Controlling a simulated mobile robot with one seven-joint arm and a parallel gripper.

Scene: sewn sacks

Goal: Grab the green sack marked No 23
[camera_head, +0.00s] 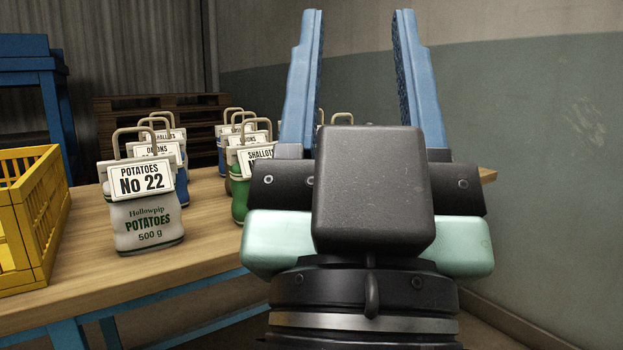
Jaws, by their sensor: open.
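A green sack (239,203) stands on the wooden table, just left of my gripper. Its white tag reads "SHALLOTS" in part; its number is hidden behind my gripper, so I cannot tell whether it is No 23. A pale handle loop rises above the tag. My gripper (358,14) is large in the foreground, its two blue fingers pointing up and spread wide apart. No sack shows between the fingers, apart from a pale handle loop in the background low between them. My gripper hides much of the table behind it.
A white sack (147,225) tagged "POTATOES No 22" stands at the front left, with several tagged sacks in rows behind. A yellow crate (50,205) sits at the table's left. A blue rack (35,95) and wooden pallets (160,103) are behind. The wall (550,160) is right.

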